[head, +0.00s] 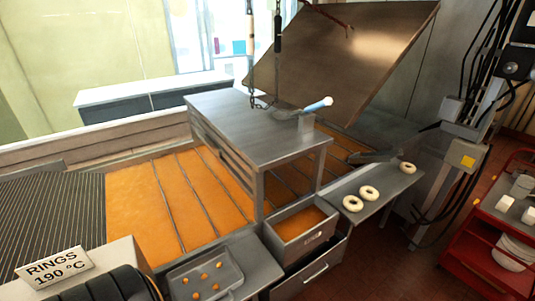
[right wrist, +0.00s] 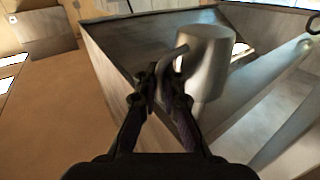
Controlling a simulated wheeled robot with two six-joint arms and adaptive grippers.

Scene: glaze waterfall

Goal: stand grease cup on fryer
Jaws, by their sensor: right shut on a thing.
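In the right wrist view a grey metal cup (right wrist: 207,62), which looks like the grease cup, has a thin curved handle on its left side. My right gripper (right wrist: 163,88) is shut on this handle. Behind the cup is an open grey metal trough or box; I cannot tell whether the cup touches it. I cannot make out the cup or my right gripper in the head view. The fryer (head: 160,200) shows there with orange oil under thin dividing bars. A steel table-like top (head: 255,130) stands over its middle. My left gripper is in neither view.
Several ring doughnuts (head: 369,192) sit on the right side shelf. A box of orange liquid (head: 300,222) and a tray with bits (head: 205,275) are in front. A red cart (head: 490,240) stands right.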

